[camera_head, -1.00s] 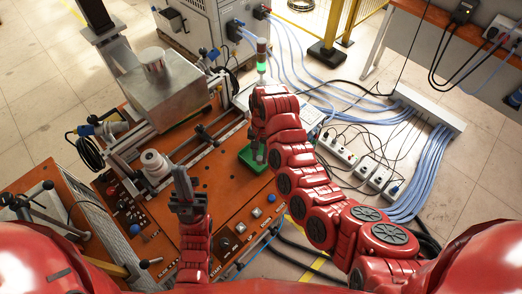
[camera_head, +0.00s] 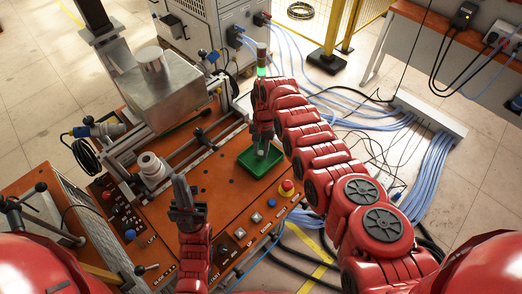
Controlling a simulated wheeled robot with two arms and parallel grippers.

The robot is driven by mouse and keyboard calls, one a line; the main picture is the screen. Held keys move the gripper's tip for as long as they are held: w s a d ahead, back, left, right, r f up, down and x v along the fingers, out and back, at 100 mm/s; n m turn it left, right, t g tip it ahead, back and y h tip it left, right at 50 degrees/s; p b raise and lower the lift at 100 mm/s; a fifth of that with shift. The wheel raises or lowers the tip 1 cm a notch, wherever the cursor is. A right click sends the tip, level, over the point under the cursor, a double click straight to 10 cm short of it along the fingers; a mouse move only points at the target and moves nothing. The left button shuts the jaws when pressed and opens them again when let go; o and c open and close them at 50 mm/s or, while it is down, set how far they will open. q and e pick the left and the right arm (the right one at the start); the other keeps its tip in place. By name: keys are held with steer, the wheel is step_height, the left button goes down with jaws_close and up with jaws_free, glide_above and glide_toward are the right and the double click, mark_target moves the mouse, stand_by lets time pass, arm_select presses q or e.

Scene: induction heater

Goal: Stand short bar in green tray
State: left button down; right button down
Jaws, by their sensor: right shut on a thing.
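The green tray (camera_head: 245,158) sits on the orange table top, near its far right side. My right gripper (camera_head: 262,143) points down over the tray and is shut on the short bar (camera_head: 262,150). Only a small grey part of the bar shows below the fingers, upright over the tray's inside. I cannot tell whether its lower end touches the tray floor. My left gripper (camera_head: 181,190) is over the front of the table, left of the tray, with nothing visible in it. Its fingers are seen edge-on, so their opening is unclear.
The metal heater box (camera_head: 165,90) and a rail frame stand at the back left. A white cylinder (camera_head: 152,167) stands left of the tray. A red and yellow emergency button (camera_head: 287,188) is close to the tray's front right, and a control panel lies along the front edge.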

steer(key=shift+f, duration=0.25)
steer(key=c, duration=0.7)
jaws_free()
steer(key=shift+f, duration=0.1)
